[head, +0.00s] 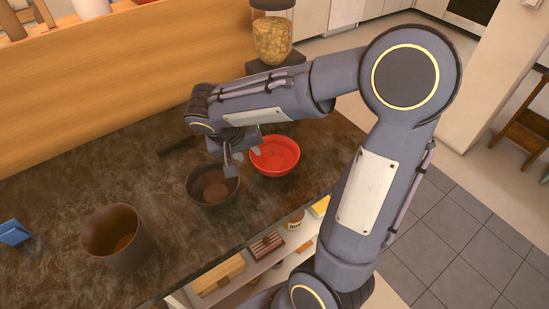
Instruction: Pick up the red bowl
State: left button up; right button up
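My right gripper (244,161) points down at the left rim of the red bowl. Its two fingers are apart, one over the gap beside the dark bowl and one at the red bowl's rim. I cannot tell whether either finger touches the rim. The gripper hides part of the red bowl's left edge. My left gripper is not in view.
A brown pot (115,238) stands at the front left, with a small blue object (14,233) farther left. A jar of yellow food (272,38) stands behind. Shelves with items (265,246) lie below the counter's front edge.

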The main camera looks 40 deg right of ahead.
aim_at(253, 157)
jog(key=p+x, duration=0.1)
jog(key=x, duration=0.5)
jog(key=shift+d+f, duration=0.25)
jog(key=shift+d, duration=0.1)
jog(key=shift+c, duration=0.2)
grip_shut()
